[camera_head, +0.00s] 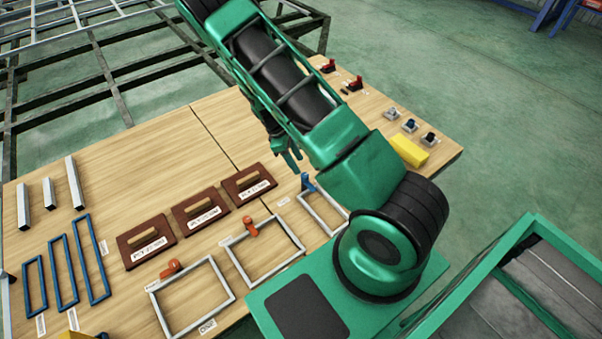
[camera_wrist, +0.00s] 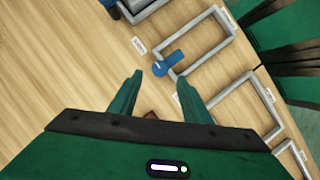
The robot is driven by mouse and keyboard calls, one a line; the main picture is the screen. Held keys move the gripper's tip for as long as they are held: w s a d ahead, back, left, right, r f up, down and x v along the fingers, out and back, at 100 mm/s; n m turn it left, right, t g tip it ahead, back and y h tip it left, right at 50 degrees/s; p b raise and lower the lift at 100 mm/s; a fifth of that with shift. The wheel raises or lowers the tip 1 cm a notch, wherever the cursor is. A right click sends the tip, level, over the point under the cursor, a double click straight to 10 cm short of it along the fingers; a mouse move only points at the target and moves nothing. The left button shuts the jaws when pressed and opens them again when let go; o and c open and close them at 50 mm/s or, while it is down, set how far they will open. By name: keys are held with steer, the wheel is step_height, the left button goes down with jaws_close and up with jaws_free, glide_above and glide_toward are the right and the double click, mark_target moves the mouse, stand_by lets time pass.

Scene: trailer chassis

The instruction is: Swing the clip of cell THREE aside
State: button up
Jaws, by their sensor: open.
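Three grey rectangular frames lie in a row on the wooden table. The farthest frame (camera_head: 325,212) has a blue clip (camera_head: 307,182) at its far edge; the other two have orange clips (camera_head: 250,226) (camera_head: 171,268). I take the blue-clip frame as cell THREE, but its label is too small to read. In the wrist view the blue clip (camera_wrist: 168,63) sits across one side of its frame (camera_wrist: 228,42), pointing outward at a slant. My gripper (camera_head: 288,158) is open and empty above the table, also seen in the wrist view (camera_wrist: 160,78), with the blue clip just beyond its fingertips.
Three brown plates with wooden handles (camera_head: 201,210) lie left of the frames. Blue frames (camera_head: 62,270) and grey bars (camera_head: 48,193) are farther left. A yellow block (camera_head: 409,150) and small fixtures (camera_head: 409,126) stand at the right. Bare table (camera_head: 160,140) lies behind the plates.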

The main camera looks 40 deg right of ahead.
mark_target(304, 175)
steer(key=shift+x, duration=3.2)
steer(key=c, duration=1)
steer(key=shift+a, duration=0.15)
